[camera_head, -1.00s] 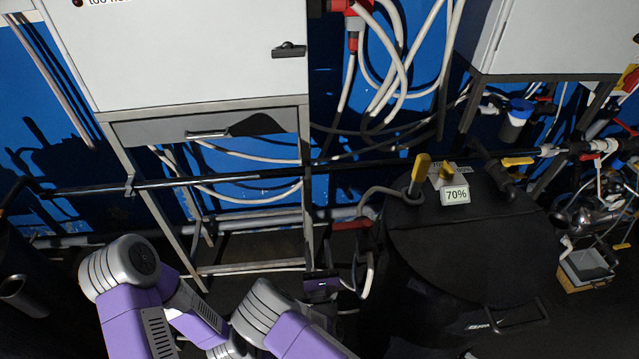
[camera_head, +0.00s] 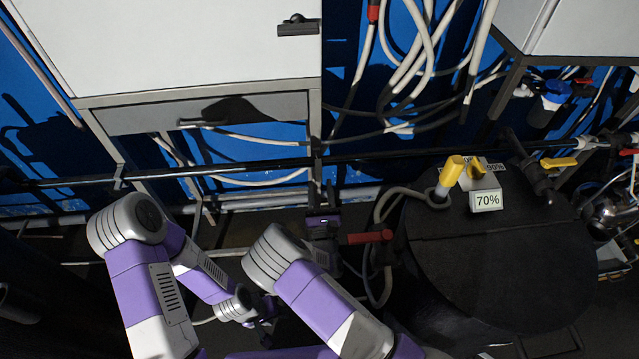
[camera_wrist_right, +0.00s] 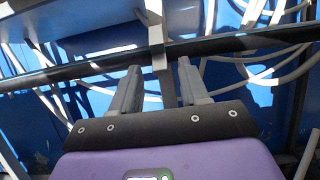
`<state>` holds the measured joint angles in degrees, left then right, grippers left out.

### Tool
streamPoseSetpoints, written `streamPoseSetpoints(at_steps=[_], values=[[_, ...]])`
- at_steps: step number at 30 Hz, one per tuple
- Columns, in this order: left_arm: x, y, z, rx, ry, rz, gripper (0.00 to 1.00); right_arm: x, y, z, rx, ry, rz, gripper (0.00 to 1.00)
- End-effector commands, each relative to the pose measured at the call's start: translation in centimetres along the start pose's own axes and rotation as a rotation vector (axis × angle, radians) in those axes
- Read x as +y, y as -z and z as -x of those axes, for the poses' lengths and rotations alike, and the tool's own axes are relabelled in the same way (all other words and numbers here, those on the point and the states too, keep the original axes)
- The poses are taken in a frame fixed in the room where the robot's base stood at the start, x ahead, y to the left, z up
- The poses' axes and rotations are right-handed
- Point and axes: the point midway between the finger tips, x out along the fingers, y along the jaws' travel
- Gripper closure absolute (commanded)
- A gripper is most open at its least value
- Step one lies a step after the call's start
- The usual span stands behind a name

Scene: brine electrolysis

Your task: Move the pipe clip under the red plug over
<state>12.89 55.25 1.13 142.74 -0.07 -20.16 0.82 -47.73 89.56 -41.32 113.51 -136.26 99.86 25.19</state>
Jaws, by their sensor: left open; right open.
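The red plug (camera_head: 373,11) hangs at the top edge of the head view on a cable. Below it a dark horizontal pipe (camera_head: 400,155) runs along the wall; I cannot make out a pipe clip on it for certain. My right gripper (camera_head: 318,188) is just below this pipe, beside the cabinet frame's leg. In the right wrist view its fingers (camera_wrist_right: 159,70) are open and empty, pointing at the pipe (camera_wrist_right: 225,45) and the grey leg (camera_wrist_right: 157,45). My left gripper (camera_head: 265,325) is low, dark and partly hidden behind my right arm.
A red handle (camera_head: 370,237) is close to my right gripper. Grey hoses (camera_head: 405,80) loop behind the pipe. A white cabinet (camera_head: 180,45) overhangs at left.

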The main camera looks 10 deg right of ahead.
Motion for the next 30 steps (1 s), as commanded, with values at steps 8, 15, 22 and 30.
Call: streamPoseSetpoints(at_steps=[8,15,22,30], values=[[-0.1,0.0,-0.3,0.001,0.0,0.0,0.57,0.0,0.0,-1.8,0.001,-0.001,0.0,0.55],[-0.1,0.0,-0.3,0.001,0.0,0.0,0.57,0.0,0.0,-1.8,0.001,-0.001,0.0,0.61],[-0.1,0.0,-0.3,0.001,0.0,0.0,0.57,0.0,0.0,-1.8,0.001,-0.001,0.0,0.97],[0.0,0.0,0.0,0.001,0.0,0.0,0.57,0.0,-0.1,-1.8,0.007,-0.001,0.0,1.0]])
